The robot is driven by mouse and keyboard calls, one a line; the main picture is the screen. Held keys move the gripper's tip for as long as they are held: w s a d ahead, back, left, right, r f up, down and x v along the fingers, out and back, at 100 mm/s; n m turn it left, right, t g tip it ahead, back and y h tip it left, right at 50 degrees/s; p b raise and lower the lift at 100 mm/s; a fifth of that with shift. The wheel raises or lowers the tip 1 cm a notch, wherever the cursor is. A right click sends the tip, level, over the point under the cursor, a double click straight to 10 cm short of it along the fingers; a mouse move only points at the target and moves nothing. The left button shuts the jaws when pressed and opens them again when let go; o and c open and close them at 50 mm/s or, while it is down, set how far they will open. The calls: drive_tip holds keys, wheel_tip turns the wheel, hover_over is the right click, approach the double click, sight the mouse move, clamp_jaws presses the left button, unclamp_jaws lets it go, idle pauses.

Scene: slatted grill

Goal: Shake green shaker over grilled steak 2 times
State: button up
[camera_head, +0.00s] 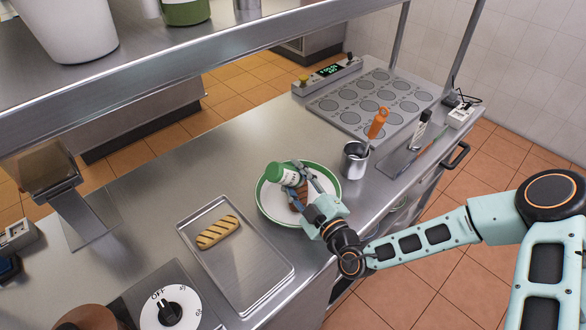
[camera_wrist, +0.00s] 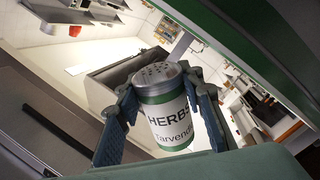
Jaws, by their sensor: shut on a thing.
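My gripper (camera_head: 302,184) is shut on the green shaker (camera_head: 283,174), which has a white label and a green end. In the head view the shaker is tilted well over, lying nearly sideways above the plate. The wrist view shows the shaker (camera_wrist: 164,112) between both fingers, with its perforated metal top and a label reading "HERBS". The grilled steak (camera_head: 297,196) is a brown piece on the white plate with a green rim (camera_head: 266,207), partly hidden under the shaker and my gripper.
A metal tray (camera_head: 262,272) with a grilled bread-like piece (camera_head: 217,232) lies left of the plate. A steel cup (camera_head: 354,161) with an orange-handled tool (camera_head: 377,123) stands to the right. A shelf (camera_head: 190,62) overhangs the back. A knob (camera_head: 169,311) is at front left.

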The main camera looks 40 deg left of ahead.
drive_tip(key=shift+f, duration=0.75)
drive_tip(key=shift+r, duration=0.1)
drive_tip(key=shift+r, duration=0.1)
wheel_tip(320, 180, up, 5)
drive_tip(key=p, duration=0.5)
drive_tip(key=shift+r, duration=0.2)
drive_tip(key=shift+r+b, duration=0.3)
drive_tip(key=shift+r, duration=0.45)
drive_tip(key=shift+n, duration=0.3)
